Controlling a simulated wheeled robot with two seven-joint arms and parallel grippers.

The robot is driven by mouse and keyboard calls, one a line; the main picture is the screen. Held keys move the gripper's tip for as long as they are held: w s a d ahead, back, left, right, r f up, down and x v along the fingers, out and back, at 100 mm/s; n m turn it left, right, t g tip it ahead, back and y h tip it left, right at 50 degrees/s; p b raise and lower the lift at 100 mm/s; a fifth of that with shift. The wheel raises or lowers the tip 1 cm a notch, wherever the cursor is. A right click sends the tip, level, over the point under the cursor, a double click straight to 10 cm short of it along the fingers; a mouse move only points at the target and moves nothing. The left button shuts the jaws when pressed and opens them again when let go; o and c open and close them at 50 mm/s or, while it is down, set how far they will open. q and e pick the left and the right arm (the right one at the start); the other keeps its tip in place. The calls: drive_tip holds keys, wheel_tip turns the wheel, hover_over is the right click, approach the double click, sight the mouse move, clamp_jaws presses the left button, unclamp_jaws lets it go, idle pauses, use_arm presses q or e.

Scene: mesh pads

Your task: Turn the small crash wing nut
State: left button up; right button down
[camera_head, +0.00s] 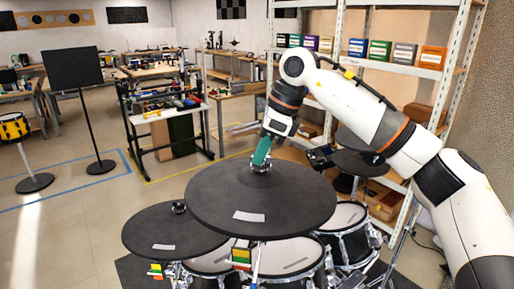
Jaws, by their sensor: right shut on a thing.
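A drum kit with dark mesh pads stands in front of me. The large dark cymbal pad (300,207) is at the middle, with a small metal fitting at its centre. My right gripper (261,161) comes down from above onto that fitting, its teal fingers shut on it. The wing nut itself is mostly hidden by the fingers. A smaller cymbal pad (160,236) lies lower left, with a dark wing nut (179,207) standing on its centre. Another dark pad (360,163) is at the right, behind my arm. My left gripper is not in view.
Drums (290,258) with pale heads sit under the pads. A shelf rack (340,65) with boxes stands behind my right arm. A black music stand (75,68) and a workbench (165,108) are at the left and back.

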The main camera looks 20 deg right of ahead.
drive_tip(key=shift+w+r, duration=0.1)
drive_tip(key=shift+r, duration=0.25)
drive_tip(key=c, duration=1.6)
unclamp_jaws()
drive_tip(key=shift+o, duration=0.3)
drive_tip(key=shift+f, duration=0.15)
drive_tip(key=shift+d+r, duration=0.15)
drive_tip(key=shift+r, duration=0.15)
drive_tip(key=b+v, duration=0.2)
drive_tip(key=v, duration=0.9)
drive_tip(key=shift+s+r, duration=0.2)
